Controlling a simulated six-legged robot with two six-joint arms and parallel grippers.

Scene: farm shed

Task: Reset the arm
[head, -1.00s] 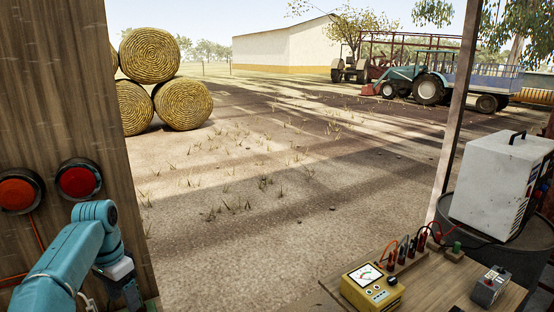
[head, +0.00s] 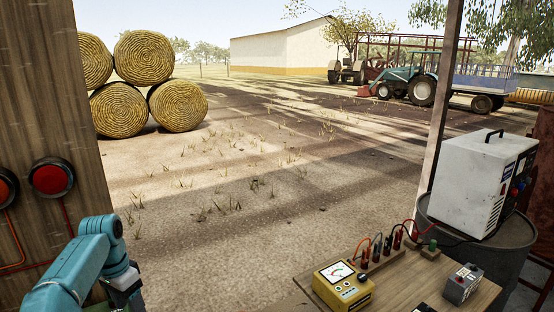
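My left arm (head: 85,262) comes in from the lower left, teal and bent, in front of the wooden post. Its gripper (head: 128,296) points down at the bottom edge of the head view and is partly cut off, so I cannot see whether its fingers are open or shut. My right arm and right gripper do not show.
A red button (head: 50,178) and another at the left edge sit on the wooden post (head: 50,90). At lower right a bench (head: 392,290) holds a yellow meter (head: 342,285), probes and a grey box (head: 463,284). A white machine (head: 480,185) stands on a barrel. Open ground lies between.

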